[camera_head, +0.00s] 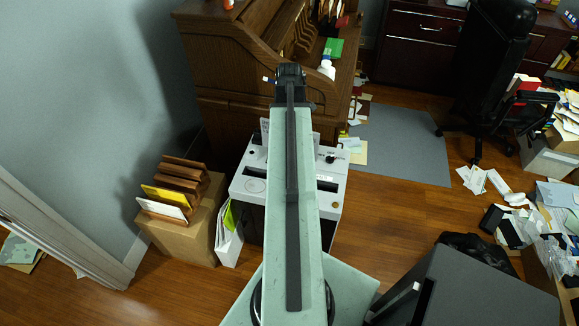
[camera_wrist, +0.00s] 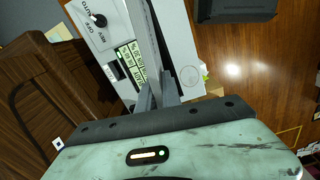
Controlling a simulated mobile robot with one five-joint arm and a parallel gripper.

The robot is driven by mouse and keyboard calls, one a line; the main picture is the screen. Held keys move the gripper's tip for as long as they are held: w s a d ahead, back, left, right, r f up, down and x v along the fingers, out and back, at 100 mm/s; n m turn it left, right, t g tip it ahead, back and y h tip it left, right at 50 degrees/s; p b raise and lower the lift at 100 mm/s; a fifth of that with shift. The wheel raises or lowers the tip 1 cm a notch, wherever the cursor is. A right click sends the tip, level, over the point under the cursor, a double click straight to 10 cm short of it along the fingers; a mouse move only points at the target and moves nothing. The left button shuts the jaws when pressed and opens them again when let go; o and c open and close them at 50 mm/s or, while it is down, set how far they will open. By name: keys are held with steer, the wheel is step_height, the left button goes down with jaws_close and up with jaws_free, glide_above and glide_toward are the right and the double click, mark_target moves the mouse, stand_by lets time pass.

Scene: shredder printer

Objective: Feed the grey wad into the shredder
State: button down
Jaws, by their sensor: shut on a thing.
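The shredder (camera_head: 248,174) is a white-topped unit on the floor in front of the wooden desk, with dark slots and a knob on its top. My arm hides its middle in the head view. In the wrist view the shredder top (camera_wrist: 183,45) shows its knob and a printed label. My gripper (camera_wrist: 158,98) is shut on the grey wad (camera_wrist: 149,50), a thin strip seen nearly edge-on across the shredder top. I cannot tell whether the wad's far end touches the slot. In the head view my arm hides most of the wad.
The wooden roll-top desk (camera_head: 235,60) stands behind the shredder. A cardboard box (camera_head: 187,228) with a wooden file rack (camera_head: 178,190) and a white binder (camera_head: 229,243) are to its left. A grey cabinet (camera_head: 465,295) is at front right.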

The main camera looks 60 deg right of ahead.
step_height(320, 180, down, 10)
steer(key=n+b, duration=0.1)
steer(key=b, duration=0.5)
steer(key=shift+n, duration=0.3)
steer(key=shift+r, duration=0.15)
step_height(320, 180, down, 9)
steer(key=b, duration=0.9)
steer(key=shift+s, duration=0.1)
steer(key=c, duration=1.5)
jaws_free()
